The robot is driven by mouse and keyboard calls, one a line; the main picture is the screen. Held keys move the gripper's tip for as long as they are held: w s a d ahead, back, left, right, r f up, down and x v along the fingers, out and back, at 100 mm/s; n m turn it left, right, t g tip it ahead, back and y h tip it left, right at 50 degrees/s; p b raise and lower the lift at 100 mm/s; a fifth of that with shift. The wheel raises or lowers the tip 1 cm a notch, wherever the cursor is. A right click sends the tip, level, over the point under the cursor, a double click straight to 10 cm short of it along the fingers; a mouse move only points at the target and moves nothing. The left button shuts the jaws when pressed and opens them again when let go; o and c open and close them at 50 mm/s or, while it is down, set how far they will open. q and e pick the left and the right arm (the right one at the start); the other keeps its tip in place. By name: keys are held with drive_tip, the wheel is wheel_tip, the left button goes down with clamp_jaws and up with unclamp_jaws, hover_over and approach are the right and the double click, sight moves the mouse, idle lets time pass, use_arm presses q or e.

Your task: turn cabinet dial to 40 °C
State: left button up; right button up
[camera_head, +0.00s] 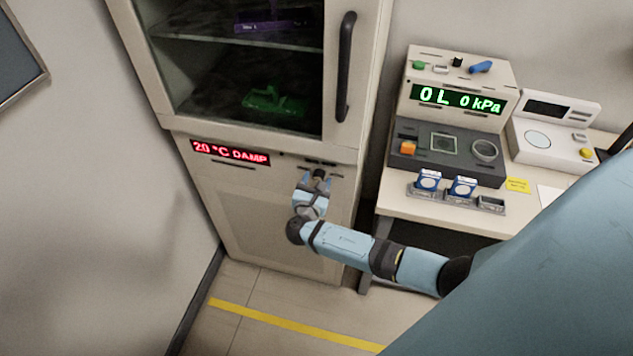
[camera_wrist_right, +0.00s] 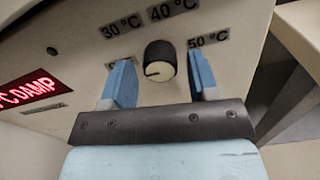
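The cabinet dial (camera_wrist_right: 159,60) is a dark knob with a pale face in the right wrist view. Its mark appears to point left, toward a label partly hidden by a finger. Labels 30 °C (camera_wrist_right: 121,26), 40 °C (camera_wrist_right: 173,9) and 50 °C (camera_wrist_right: 208,39) sit around it. The cabinet display (camera_head: 231,152) reads 20 °C DAMP in red. My right gripper (camera_wrist_right: 161,76) is open, with one blue finger to each side of the dial and gaps visible between. In the head view, the right gripper (camera_head: 317,178) covers the dial area. My left gripper is out of view.
The cabinet's glass door has a black handle (camera_head: 345,66) above the panel. A green object (camera_head: 273,101) lies inside. To the right, a table (camera_head: 450,213) holds a device reading 0 L 0 kPa (camera_head: 456,99) and a white scale (camera_head: 549,140). Floor in front is clear.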

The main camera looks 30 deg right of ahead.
drive_tip(key=c, duration=0.7)
use_arm(q)
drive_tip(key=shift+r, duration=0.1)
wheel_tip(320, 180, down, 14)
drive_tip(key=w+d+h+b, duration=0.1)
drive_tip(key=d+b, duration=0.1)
drive_tip(key=b, duration=2.3)
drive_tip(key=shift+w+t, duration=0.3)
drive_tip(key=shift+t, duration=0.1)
use_arm(e)
drive_tip(key=shift+f+m, duration=0.1)
drive_tip(key=shift+m, duration=11.2)
